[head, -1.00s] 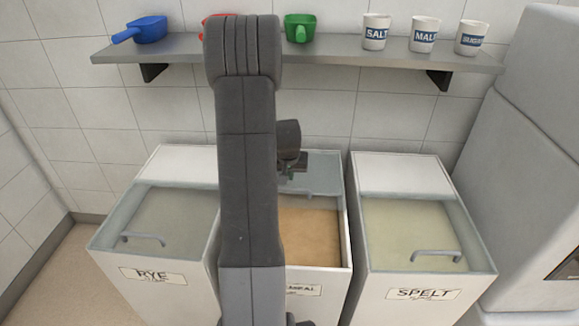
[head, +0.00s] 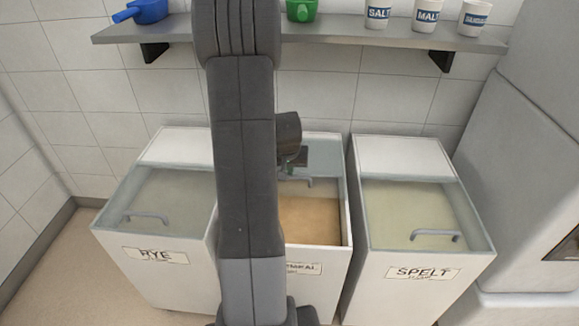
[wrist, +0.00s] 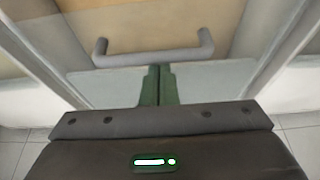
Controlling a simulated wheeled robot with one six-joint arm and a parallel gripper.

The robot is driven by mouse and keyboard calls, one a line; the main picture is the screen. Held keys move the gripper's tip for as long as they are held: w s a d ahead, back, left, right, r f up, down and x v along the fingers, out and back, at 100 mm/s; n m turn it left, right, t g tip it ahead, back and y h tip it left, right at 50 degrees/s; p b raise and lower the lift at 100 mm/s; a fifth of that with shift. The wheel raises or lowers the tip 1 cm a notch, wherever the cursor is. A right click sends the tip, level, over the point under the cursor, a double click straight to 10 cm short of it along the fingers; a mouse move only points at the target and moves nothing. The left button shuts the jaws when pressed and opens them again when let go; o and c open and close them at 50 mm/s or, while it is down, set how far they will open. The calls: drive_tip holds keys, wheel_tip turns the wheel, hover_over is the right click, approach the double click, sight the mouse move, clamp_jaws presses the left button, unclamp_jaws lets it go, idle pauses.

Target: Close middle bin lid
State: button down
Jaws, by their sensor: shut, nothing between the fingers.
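The middle bin (head: 303,268) stands between two others, its label partly hidden by my arm. Its clear lid (head: 328,165) sits toward the back wall, leaving the orange-brown contents (head: 312,220) uncovered at the front. The lid's grey handle (wrist: 152,57) spans the upper middle of the wrist view; part of it shows below my gripper in the head view. My gripper (wrist: 160,70) has its green fingers shut together and empty. The fingertips are right by the handle bar, on its wall side; I cannot tell whether they touch it.
The rye bin (head: 155,270) on the left and the spelt bin (head: 415,290) on the right have clear lids over their contents. A wall shelf (head: 350,52) above holds scoops and labelled cups. A large grey unit (head: 540,150) stands at the right.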

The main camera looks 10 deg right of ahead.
drive_tip(key=s+a+b, duration=0.2)
drive_tip(key=s, duration=0.7)
drive_tip(key=s+a+b, duration=0.3)
drive_tip(key=s, duration=0.5)
drive_tip(key=shift+s, duration=0.35)
drive_tip(key=w+d+r+p, duration=0.1)
drive_tip(key=w+r, duration=0.1)
drive_tip(key=w, duration=0.2)
drive_tip(key=d+p+v, duration=0.1)
drive_tip(key=p+v, duration=0.1)
drive_tip(key=v, duration=0.7)
drive_tip(key=shift+s+a+p, duration=0.25)
drive_tip(key=shift+a+p, duration=0.05)
drive_tip(key=shift+a, duration=0.2)
drive_tip(key=shift+f, duration=0.15)
